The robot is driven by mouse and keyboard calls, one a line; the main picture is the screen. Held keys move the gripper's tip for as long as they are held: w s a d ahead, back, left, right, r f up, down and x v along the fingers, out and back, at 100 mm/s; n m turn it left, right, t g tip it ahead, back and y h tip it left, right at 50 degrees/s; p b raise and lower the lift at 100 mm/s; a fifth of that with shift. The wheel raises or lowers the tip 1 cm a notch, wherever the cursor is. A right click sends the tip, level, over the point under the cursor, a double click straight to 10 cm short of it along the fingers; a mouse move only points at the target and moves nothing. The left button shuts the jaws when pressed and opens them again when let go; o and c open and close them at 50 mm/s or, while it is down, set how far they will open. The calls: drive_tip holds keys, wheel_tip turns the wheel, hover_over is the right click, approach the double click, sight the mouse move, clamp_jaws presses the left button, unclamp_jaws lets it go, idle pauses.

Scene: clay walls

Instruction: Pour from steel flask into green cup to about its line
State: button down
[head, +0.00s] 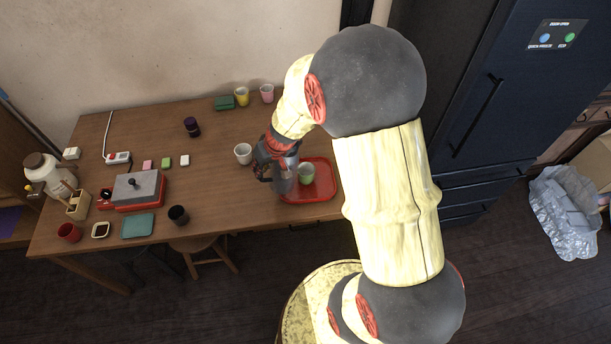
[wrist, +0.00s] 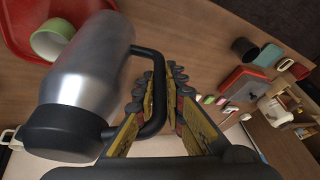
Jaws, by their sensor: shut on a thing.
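The steel flask (head: 284,184) has a shiny body, a black end and a black handle. In the wrist view the flask (wrist: 88,72) fills the left side, with its black end nearest the camera. My gripper (wrist: 166,88) is shut on the flask's handle; in the head view my gripper (head: 268,156) is partly hidden by my arm. The green cup (head: 306,174) stands on the red tray (head: 322,192), just right of the flask. The wrist view shows the green cup (wrist: 46,46) with a pale inside, partly behind the flask. Its line and fill level cannot be made out.
A white cup (head: 243,153) stands just left of my gripper. Yellow (head: 241,96) and pink (head: 267,93) cups stand at the back. A dark cup (head: 179,215), a red-and-grey box (head: 138,190) and a jug (head: 42,170) are further left. The table (head: 215,190) between is mostly clear.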

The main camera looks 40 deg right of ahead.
drive_tip(key=shift+d+f+y+b, duration=0.1)
drive_tip(key=shift+f+y+b, duration=0.35)
drive_tip(key=shift+b, duration=1.2)
drive_tip(key=shift+r+m+y+b, duration=0.4)
drive_tip(key=shift+r+y+b, duration=0.65)
drive_tip(key=shift+b, duration=1.75)
drive_tip(key=shift+f+t+y+b, duration=0.15)
drive_tip(key=shift+t+y+b, duration=0.15)
drive_tip(key=shift+b, duration=0.1)
drive_tip(key=shift+r+y+b, duration=0.35)
drive_tip(key=shift+y+b, duration=0.05)
drive_tip(key=shift+b, duration=0.15)
drive_tip(key=shift+d+r+m+t+y+b, duration=0.1)
drive_tip(key=shift+d+m+t+y+b, duration=0.2)
drive_tip(key=shift+y+b, duration=0.8)
idle(1.5)
